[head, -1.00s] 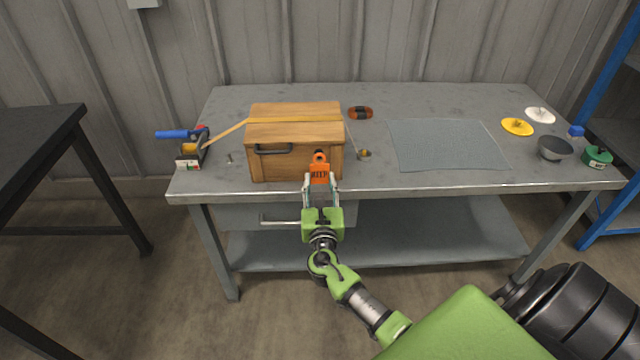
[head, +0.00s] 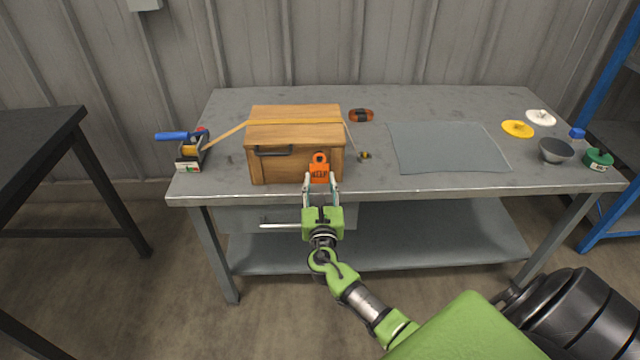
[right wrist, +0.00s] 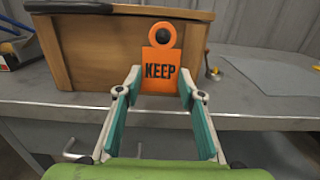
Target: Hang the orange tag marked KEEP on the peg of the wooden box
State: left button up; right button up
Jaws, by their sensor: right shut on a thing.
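The wooden box (head: 295,165) stands at the table's front left, its lid closed. The orange KEEP tag (head: 320,171) is upright at the right part of the box's front face. It also shows in the right wrist view (right wrist: 160,73). A dark round end, which looks like the peg (right wrist: 163,36), shows inside the tag's ring. I cannot tell how deep the peg sits in it. My right gripper (head: 321,179) is shut on the tag's lower side edges, one fingertip at each side. My left gripper is not in view.
Yellow and white discs, a grey bowl (head: 555,150) and a green item are at the far right.

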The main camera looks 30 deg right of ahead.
jog(key=shift+w+d+f, duration=0.1)
jog(key=shift+w+d, duration=0.2)
jog(key=shift+w, duration=0.15)
jog(key=shift+f+b, duration=0.2)
jog(key=shift+b, duration=0.15)
dwell(0.4)
jog(key=o, duration=0.9)
jog(key=shift+p+v, duration=0.45)
jog(key=shift+v, duration=1.1)
jog(key=shift+p+v, duration=0.55)
jog(key=shift+v, duration=2.45)
